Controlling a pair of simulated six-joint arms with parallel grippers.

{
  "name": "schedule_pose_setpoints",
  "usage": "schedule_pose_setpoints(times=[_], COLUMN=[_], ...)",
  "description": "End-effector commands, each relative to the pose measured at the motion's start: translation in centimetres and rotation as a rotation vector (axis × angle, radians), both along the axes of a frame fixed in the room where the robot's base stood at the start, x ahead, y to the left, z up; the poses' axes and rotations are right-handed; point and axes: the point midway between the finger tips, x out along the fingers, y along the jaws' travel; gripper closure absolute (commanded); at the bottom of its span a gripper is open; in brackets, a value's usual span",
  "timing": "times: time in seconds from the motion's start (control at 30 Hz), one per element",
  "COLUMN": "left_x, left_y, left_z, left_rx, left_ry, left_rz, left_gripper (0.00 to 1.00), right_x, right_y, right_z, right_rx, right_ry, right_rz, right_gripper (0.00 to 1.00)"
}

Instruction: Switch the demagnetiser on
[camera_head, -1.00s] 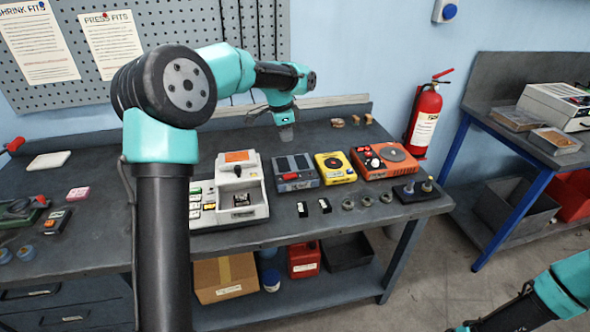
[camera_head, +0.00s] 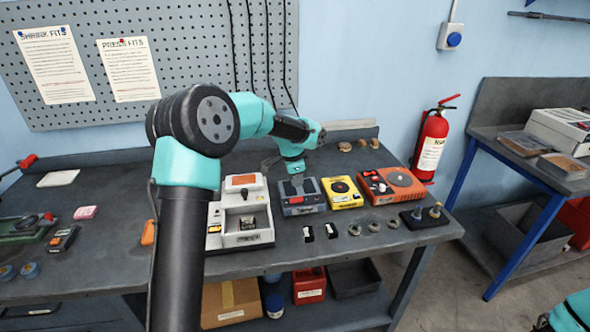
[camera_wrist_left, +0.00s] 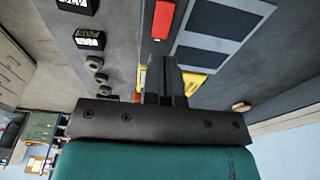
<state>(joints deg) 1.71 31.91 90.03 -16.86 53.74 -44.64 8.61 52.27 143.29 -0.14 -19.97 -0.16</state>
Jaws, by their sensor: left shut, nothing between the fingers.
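A grey-blue box (camera_head: 311,205) with two dark plates on top and a red switch (camera_head: 296,200) stands on the bench; I take it for the demagnetiser, though no label is readable. The red switch also shows at the top of the left wrist view (camera_wrist_left: 163,18), beside the dark plates (camera_wrist_left: 212,28). I cannot tell the switch's position. My left gripper (camera_head: 298,181) is shut and empty over the back part of the box. In the left wrist view its fingers (camera_wrist_left: 168,72) are together, apart from the switch. My right gripper is out of view.
A yellow unit (camera_head: 341,203) and an orange unit (camera_head: 380,198) stand to the right of the box. A white machine (camera_head: 240,237) stands to its left. Small dark blocks (camera_head: 331,231) and several rings (camera_head: 373,226) lie in front. The bench's left middle has free room.

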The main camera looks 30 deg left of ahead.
Motion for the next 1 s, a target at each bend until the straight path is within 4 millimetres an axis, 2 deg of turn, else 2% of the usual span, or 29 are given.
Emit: schedule_pose_setpoints(times=[0.1, 0.33, 0.5, 0.83, 1.0], left_x=[0.1, 0.4, 0.5, 0.6, 1.5], left_y=[-0.2, -0.5, -0.6, -0.8, -2.6], left_z=[-2.2, -4.9, -5.6, -5.6, -6.0], left_rx=[0.000, 0.000, 0.000, 0.001, 0.024], left_ry=[0.003, 0.000, 0.000, 0.002, 0.020], left_rz=[0.000, -0.001, -0.001, -0.003, -0.029], left_gripper=[1.00, 1.00, 1.00, 1.00, 1.00], right_x=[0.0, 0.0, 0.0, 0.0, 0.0], right_y=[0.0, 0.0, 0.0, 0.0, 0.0], right_z=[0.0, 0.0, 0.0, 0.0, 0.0], right_rx=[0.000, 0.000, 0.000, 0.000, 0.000], right_ry=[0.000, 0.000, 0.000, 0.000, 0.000], right_rz=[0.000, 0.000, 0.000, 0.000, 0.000], right_gripper=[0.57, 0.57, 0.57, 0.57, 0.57])
